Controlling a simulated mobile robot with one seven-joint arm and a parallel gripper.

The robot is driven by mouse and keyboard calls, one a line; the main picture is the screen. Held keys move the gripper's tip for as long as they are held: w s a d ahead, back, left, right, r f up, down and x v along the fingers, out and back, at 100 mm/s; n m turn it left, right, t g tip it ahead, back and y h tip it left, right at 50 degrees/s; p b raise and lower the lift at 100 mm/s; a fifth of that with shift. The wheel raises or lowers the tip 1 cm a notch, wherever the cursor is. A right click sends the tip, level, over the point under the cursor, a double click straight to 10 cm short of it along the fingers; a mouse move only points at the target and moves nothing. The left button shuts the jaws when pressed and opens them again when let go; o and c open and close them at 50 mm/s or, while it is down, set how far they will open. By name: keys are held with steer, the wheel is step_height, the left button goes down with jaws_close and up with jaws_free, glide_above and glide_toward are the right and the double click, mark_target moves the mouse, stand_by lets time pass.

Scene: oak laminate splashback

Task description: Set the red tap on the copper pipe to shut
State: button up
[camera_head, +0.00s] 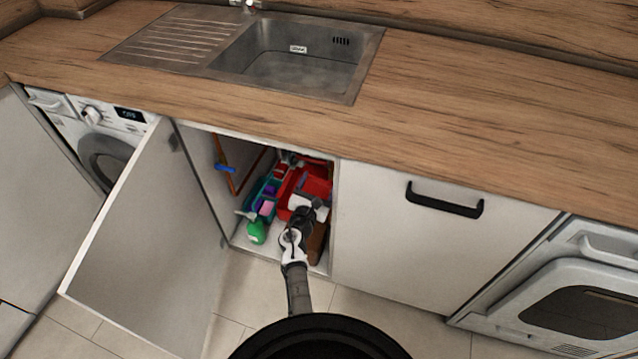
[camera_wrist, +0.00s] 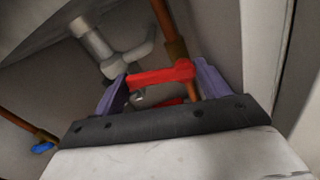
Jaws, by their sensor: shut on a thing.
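In the wrist view the red tap handle (camera_wrist: 160,75) spans the space between the two purple fingers of my gripper (camera_wrist: 163,73), which is shut on it. The handle lies crosswise to the copper pipe (camera_wrist: 166,28), which runs down behind its right part. A second bit of red shows just below the handle; the tap's body is mostly hidden by my gripper. In the head view my gripper (camera_head: 308,207) reaches into the open cabinet under the sink, and I cannot make out the red tap clearly there.
A blue tap (camera_head: 226,168) sits on another copper pipe at the cabinet's left; it also shows in the wrist view (camera_wrist: 42,148). White drain pipes (camera_wrist: 98,45) are close by. A red box (camera_head: 316,187), teal caddy (camera_head: 266,187) and green bottle (camera_head: 257,232) crowd the cabinet floor. The door (camera_head: 150,225) stands open.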

steer(key=shift+f+n, duration=0.15)
steer(key=shift+n, duration=0.75)
steer(key=shift+f, duration=0.1)
steer(key=o, duration=1.4)
steer(key=shift+a, duration=0.1)
